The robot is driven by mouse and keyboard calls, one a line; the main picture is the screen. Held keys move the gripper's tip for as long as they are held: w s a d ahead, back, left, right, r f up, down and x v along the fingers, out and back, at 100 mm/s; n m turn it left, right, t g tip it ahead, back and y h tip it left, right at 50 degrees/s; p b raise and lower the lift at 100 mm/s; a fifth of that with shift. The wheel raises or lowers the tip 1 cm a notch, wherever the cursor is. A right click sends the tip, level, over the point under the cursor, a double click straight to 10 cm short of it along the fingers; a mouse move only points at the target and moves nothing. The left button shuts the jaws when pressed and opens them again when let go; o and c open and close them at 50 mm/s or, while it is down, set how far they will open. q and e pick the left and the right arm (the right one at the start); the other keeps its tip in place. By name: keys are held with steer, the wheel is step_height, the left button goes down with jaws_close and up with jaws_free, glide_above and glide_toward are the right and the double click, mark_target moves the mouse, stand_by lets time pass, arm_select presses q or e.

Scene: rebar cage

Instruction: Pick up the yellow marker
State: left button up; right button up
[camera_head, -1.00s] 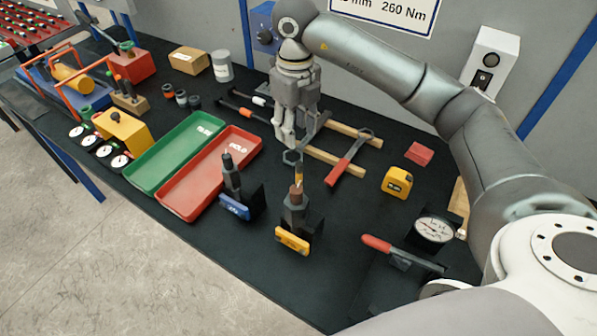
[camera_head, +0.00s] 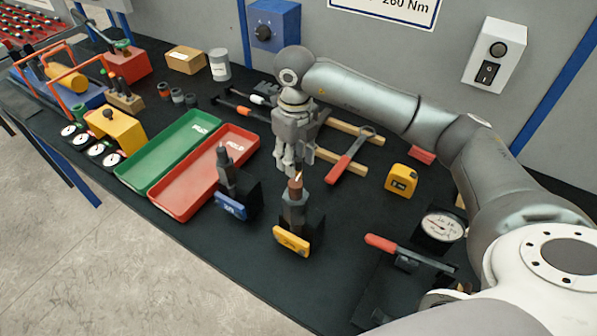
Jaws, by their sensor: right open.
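A dark stand with a yellow plate (camera_head: 291,241) on its front is near the middle of the bench. A dark upright piece with a reddish-brown top (camera_head: 295,188) stands in it. A thin yellowish tip (camera_head: 298,177) shows above that top; I cannot tell for sure that it is the yellow marker. My right gripper (camera_head: 292,164) points down just behind and above this tip, open and apparently empty. Its fingers partly overlap the background tools. A similar stand with a blue plate (camera_head: 230,207) is to the left. My left gripper is out of view.
A red tray (camera_head: 170,205) and a green tray (camera_head: 142,180) lie to the left. A red-handled wrench (camera_head: 341,167), a yellow tape measure (camera_head: 401,181), a dial gauge (camera_head: 442,228) and a red-handled tool (camera_head: 381,243) lie to the right. Black mat is clear between them.

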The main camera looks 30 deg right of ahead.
mark_target(298, 172)
steer(key=shift+s+d+f, duration=0.1)
steer(key=shift+f, duration=0.25)
steer(key=f, duration=0.1)
steer(key=f+p, duration=0.2)
steer(key=shift+d+f, duration=0.25)
steer(key=shift+f, duration=0.45)
jaws_close()
